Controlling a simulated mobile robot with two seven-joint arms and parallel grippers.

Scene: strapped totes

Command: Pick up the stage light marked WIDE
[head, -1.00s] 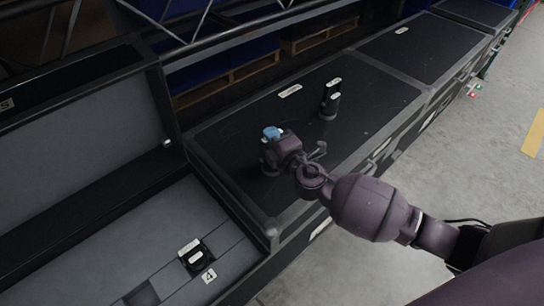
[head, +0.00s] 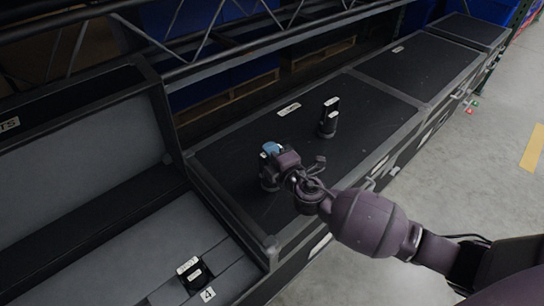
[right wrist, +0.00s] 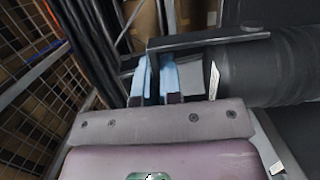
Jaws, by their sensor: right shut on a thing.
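My right gripper (head: 272,148) is over the near end of the black case lid, its blue fingertips close together. In the right wrist view the blue fingers (right wrist: 162,80) are shut on the thin dark bracket of a black cylindrical stage light (right wrist: 275,70). This light (head: 267,180) is mostly hidden behind the gripper in the head view; I cannot tell whether it touches the lid. Its label is edge-on and unreadable. A second black stage light (head: 328,121) stands upright farther along the lid; its white labels are too small to read. My left gripper is not in view.
The lid (head: 370,110) is otherwise mostly clear, with a white label (head: 289,109) at its back edge. An open grey-lined case (head: 100,240) at left holds a black labelled item (head: 193,272) beside a tag 4 (head: 208,294). A metal truss (head: 200,65) runs behind.

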